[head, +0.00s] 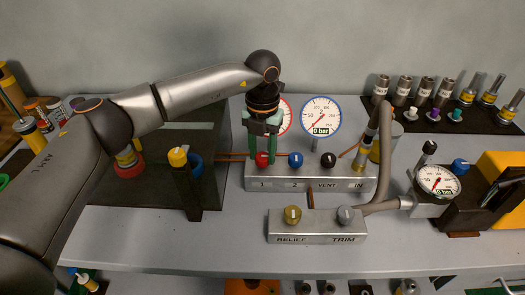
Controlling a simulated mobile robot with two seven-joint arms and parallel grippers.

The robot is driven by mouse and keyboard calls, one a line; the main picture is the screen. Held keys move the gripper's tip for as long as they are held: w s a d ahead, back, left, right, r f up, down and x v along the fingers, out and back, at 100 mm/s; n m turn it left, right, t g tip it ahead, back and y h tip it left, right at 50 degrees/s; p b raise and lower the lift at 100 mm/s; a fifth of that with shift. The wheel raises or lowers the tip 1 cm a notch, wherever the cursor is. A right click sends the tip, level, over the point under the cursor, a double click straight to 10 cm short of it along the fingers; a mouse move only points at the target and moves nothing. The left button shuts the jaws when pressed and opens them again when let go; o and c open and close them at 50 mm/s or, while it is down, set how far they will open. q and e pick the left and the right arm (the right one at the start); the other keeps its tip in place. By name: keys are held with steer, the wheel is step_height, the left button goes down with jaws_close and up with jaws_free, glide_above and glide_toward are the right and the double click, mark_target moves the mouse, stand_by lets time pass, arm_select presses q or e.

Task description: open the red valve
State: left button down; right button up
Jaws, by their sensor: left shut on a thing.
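The red valve (262,160) is a round knob above the mark 1 at the left end of the upper metal manifold block (312,183). My left gripper (263,153) points down from above, with its green fingers on both sides of the red knob, shut on it. The fingers and wrist hide part of the knob and most of the red-rimmed gauge (286,112) behind. My right gripper is not in view.
Next to the red knob stand a blue knob (295,160) and a black knob (328,160). A blue-rimmed gauge (320,114) reads 0 bar. A lower block (318,226) marked RELIEF and TRIM sits in front. The bench front (180,240) is clear.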

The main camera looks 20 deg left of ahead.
mark_target(262, 156)
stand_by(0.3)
arm_select(q)
steer(key=shift+c, duration=2.1)
jaws_free()
step_height(262, 156, up, 13)
steer(key=shift+f, duration=0.2)
